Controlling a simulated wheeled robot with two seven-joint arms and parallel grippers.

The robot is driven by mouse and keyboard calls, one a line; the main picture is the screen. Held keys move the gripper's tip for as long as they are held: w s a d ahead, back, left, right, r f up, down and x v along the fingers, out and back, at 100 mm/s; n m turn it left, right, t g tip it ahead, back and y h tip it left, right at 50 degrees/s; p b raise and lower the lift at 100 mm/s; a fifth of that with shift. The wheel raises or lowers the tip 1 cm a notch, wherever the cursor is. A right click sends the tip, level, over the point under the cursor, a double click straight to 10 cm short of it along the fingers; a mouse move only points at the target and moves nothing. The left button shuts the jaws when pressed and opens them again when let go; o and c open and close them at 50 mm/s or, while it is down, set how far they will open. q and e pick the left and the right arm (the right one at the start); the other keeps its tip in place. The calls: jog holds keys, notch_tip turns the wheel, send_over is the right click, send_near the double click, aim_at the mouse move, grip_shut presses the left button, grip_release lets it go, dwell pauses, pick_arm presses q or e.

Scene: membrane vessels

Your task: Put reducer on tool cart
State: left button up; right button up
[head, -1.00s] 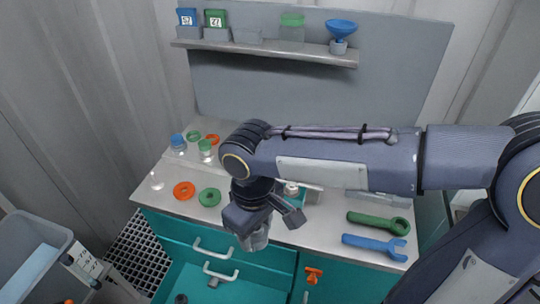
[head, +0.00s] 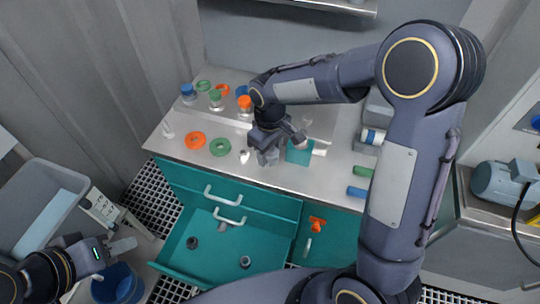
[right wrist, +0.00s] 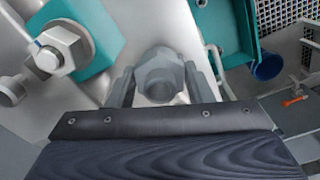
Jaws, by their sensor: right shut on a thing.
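My right gripper (head: 270,150) is over the front part of the grey top of the teal drawer unit (head: 300,178), which appears to be the tool cart. In the right wrist view the right gripper (right wrist: 160,85) is shut on a grey hexagonal fitting (right wrist: 158,70), apparently the reducer. I cannot tell whether the fitting touches the top. A teal block (head: 299,153) is close to the right of the gripper; the wrist view shows it with a metal nut (right wrist: 62,47). My left gripper (head: 118,248) is low at the left, away from the unit; its jaws are unclear.
An open teal drawer (head: 200,262) holds several dark fittings. An orange ring (head: 195,141) and a green ring (head: 220,147) lie left of the gripper, with small jars behind. A grey bin (head: 45,205) and a blue bucket (head: 118,285) are at the left.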

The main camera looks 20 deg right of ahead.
aim_at(270, 158)
jog(key=shift+f, duration=1.65)
jog(key=shift+w+f, duration=0.1)
jog(key=shift+f, duration=0.1)
jog(key=o, duration=1)
jog(key=shift+r, duration=0.1)
